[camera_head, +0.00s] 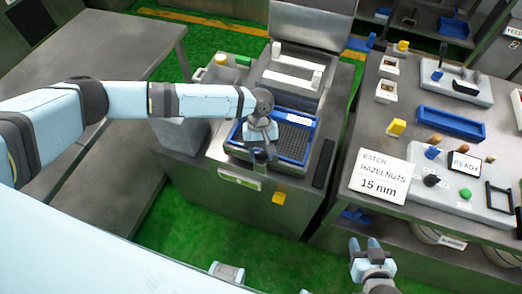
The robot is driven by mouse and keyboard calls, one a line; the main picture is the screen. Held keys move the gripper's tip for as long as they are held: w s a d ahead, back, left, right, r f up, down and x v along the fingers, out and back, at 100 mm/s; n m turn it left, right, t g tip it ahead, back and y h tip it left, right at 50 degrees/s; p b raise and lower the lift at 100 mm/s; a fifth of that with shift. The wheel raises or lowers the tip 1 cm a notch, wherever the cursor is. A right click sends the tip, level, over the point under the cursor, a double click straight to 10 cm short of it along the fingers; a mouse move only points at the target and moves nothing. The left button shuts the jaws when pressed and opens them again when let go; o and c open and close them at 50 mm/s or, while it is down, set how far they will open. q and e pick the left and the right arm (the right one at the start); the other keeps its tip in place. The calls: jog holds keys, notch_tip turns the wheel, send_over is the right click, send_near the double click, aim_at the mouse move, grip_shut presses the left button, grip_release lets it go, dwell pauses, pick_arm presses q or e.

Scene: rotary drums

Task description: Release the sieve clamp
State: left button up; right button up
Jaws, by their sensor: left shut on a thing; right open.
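The sieve (296,140), a dark mesh in a blue frame, sits on top of the grey machine (225,160) in the middle. My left gripper (260,156) points down at the front edge of the sieve, shut on a small dark part there. That part looks like the sieve clamp's handle, but the gripper mostly hides it. A yellow piece (278,198) is on the machine's front below the sieve. My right gripper (366,246) is open and empty at the bottom, apart from the machine and the right bench.
The right bench (350,165) holds a blue tray (451,122), a sign (383,179) reading "BATCH HAZELNUTS 15 mm", a control box (470,200) and a "READY" display (464,164). The machine's raised lid (309,22) stands behind the sieve. A grey table (120,50) is at left.

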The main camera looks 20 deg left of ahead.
pick_arm(q)
jog(key=m+p, duration=0.2)
jog(key=m+y, duration=0.1)
jog(key=shift+d+r+g+p, duration=0.1)
jog(key=shift+r+g+p, duration=0.2)
jog(key=shift+p, duration=0.1)
jog(key=shift+f+m+y, duration=0.2)
jog(key=shift+m+y, duration=0.1)
jog(key=shift+m, duration=0.6)
jog(key=shift+f, duration=0.1)
jog(key=o, duration=0.9)
jog(key=b+v, duration=0.1)
jog(key=v, duration=1.3)
jog(key=shift+s+d, duration=0.1)
